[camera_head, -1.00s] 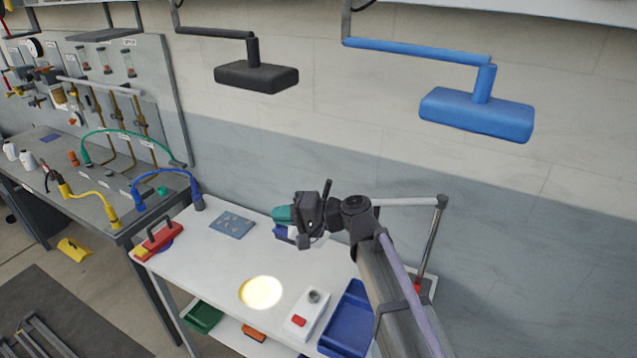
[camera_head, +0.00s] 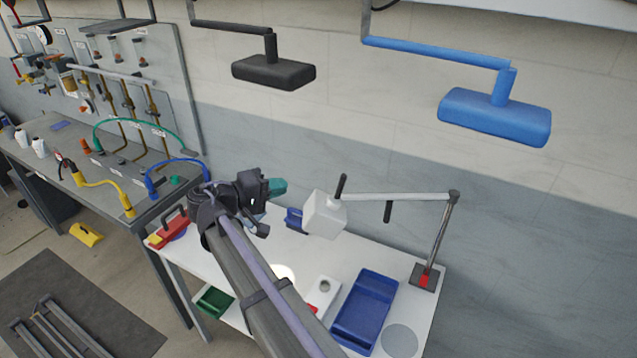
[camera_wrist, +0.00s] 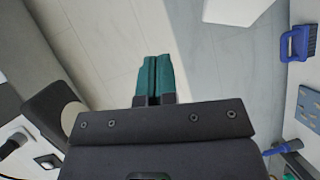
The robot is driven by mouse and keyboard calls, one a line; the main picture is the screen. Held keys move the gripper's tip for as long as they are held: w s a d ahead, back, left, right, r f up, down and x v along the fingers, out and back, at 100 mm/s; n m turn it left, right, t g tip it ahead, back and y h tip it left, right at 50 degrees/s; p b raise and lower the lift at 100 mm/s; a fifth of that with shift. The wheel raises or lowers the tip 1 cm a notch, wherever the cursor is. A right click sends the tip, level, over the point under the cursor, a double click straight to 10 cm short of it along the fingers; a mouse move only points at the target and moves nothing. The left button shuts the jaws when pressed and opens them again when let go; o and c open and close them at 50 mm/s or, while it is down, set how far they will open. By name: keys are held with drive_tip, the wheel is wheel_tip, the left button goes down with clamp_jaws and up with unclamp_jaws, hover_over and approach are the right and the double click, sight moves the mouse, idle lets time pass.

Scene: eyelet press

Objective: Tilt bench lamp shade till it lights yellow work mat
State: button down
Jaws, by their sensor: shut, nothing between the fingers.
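The bench lamp has a white box-shaped shade (camera_head: 324,216) with a black handle on top, at the end of a grey arm over the white bench. My gripper (camera_head: 279,186) has teal fingers pressed together and empty; it is left of the shade and apart from it. The fingers show in the wrist view (camera_wrist: 158,76), with a pale shape, perhaps the shade, at its top right. A pale bright spot (camera_head: 285,272) on the bench is mostly hidden by my arm. I cannot make out a yellow mat clearly.
The bench holds a blue tray (camera_head: 364,308), a grey disc (camera_head: 399,341), a white box with a red button (camera_head: 322,292) and a red-handled item (camera_head: 168,230). Black (camera_head: 273,72) and blue (camera_head: 495,115) lamps hang above.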

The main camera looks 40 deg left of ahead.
drive_tip(key=b, duration=0.2)
hover_over(328, 201)
drive_tip(key=s+a, duration=0.2)
drive_tip(key=a, duration=0.2)
drive_tip(key=shift+s+d+f, duration=0.15)
drive_tip(key=shift+f, duration=0.8)
drive_tip(key=w+d, duration=0.2)
drive_tip(key=d, duration=0.1)
drive_tip(key=shift+f, duration=0.35)
drive_tip(key=shift+w+d, duration=0.2)
drive_tip(key=shift+d, duration=0.1)
